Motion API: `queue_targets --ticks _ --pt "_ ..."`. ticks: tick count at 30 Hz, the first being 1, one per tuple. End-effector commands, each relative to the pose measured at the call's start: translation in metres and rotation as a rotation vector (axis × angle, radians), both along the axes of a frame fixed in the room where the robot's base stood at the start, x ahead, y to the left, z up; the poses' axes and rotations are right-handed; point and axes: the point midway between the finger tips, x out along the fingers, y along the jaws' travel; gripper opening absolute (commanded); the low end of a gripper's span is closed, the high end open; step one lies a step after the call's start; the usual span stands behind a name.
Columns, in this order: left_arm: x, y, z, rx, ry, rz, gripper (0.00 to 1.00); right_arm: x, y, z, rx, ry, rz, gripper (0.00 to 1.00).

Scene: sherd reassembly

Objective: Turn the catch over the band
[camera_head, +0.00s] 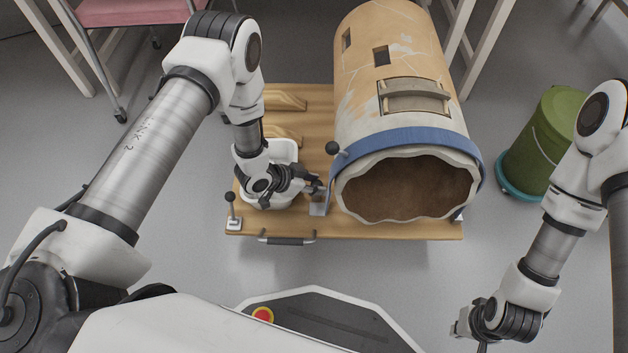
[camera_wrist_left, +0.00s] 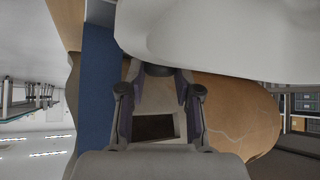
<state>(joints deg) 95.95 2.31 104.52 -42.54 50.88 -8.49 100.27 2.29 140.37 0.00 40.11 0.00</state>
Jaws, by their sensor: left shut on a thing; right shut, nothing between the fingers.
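A large tan pot (camera_head: 395,50) lies on its side on a wooden board, its jagged open mouth facing me. A blue band (camera_head: 410,138) runs around it behind the mouth; the band is also at the left in the left wrist view (camera_wrist_left: 97,95). A catch (camera_head: 331,172), a grey lever with a black ball knob, stands upright on a small plate beside the pot's left side, next to the band. My left gripper (camera_head: 318,186) is shut on the catch lever; the exact contact is hard to see. My right gripper (camera_head: 463,330) is shut and empty at lower right, away from the board.
A second knobbed lever (camera_head: 230,208) stands at the board's front left corner. The wooden board (camera_head: 375,232) has a dark front handle (camera_head: 287,241). A green bin (camera_head: 543,135) stands on the floor at right.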

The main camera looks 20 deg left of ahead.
Motion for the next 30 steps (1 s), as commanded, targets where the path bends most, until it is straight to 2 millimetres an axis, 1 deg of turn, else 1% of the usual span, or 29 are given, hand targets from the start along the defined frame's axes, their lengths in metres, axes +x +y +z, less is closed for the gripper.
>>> queue_targets --ticks 1,4,14,22,30 --pt "0.001 0.001 0.002 0.0 -0.002 -0.04 0.0 0.0 0.0 0.004 0.0 0.0 0.0 0.0" --pt "0.002 0.002 0.001 0.001 -0.003 -0.134 0.0 0.0 0.0 0.006 0.0 0.0 0.0 0.0" --pt "0.006 0.003 -0.001 0.003 -0.004 -0.448 0.0 0.0 0.0 0.006 0.0 0.0 0.0 0.0" --pt "0.008 0.003 -0.002 0.004 -0.003 -0.705 0.0 0.0 0.0 0.0 0.0 0.0 0.0 0.0" --pt "0.01 0.002 -0.003 0.004 -0.003 -0.958 0.0 0.0 0.0 -0.011 0.0 0.0 0.0 0.0"
